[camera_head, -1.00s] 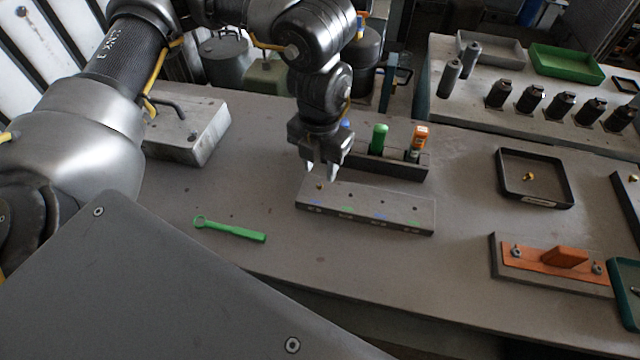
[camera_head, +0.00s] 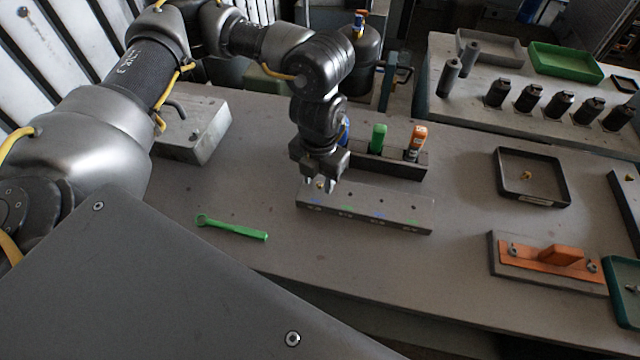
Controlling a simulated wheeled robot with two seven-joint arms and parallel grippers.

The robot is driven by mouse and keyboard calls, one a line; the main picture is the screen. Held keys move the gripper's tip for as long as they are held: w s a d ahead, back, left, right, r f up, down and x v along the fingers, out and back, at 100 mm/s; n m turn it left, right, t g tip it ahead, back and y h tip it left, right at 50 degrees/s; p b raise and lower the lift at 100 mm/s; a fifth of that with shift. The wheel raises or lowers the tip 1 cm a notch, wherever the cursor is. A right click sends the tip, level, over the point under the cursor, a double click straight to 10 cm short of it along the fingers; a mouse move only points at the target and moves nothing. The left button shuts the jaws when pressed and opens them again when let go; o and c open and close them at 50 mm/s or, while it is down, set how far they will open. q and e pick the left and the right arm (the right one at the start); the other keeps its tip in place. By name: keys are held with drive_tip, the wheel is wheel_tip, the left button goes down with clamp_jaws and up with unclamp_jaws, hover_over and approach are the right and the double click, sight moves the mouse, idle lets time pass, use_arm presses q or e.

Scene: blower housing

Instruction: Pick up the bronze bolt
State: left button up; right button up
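My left gripper (camera_head: 320,184) points down over the left end of the grey block (camera_head: 385,213). Its fingers look apart, with a small pale brownish thing between or just behind the tips; I cannot tell whether it is a bolt or whether they touch it. A small brass-coloured piece (camera_head: 527,175) lies in the black tray (camera_head: 546,199) at the right; it is too small to tell whether it is the bronze bolt. My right gripper is not in view.
A dark rack with a green bottle (camera_head: 378,138) and an orange bottle (camera_head: 416,140) stands just behind the block. A green wrench (camera_head: 233,229) lies at front left. An orange-handled fixture (camera_head: 562,255) sits at right. The table between block and tray is clear.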

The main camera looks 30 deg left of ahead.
sight(320, 184)
use_arm(q)
drive_tip(key=shift+f, duration=0.15)
drive_tip(key=c, duration=0.8)
drive_tip(key=shift+r, duration=0.5)
wheel_tip(320, 184, up, 2)
drive_tip(key=shift+w+r, duration=0.1)
drive_tip(key=shift+r, duration=0.15)
drive_tip(key=s+d+r+b, duration=0.1)
drive_tip(key=s+d+r, duration=0.1)
drive_tip(key=d+r, duration=0.1)
drive_tip(key=s+d+r+b, duration=0.1)
drive_tip(key=s+d+r, duration=0.2)
drive_tip(key=d, duration=0.2)
drive_tip(key=s+d+r+b, duration=0.2)
drive_tip(key=d+r, duration=0.2)
drive_tip(key=shift+s+d, duration=0.1)
drive_tip(key=shift+s, duration=0.05)
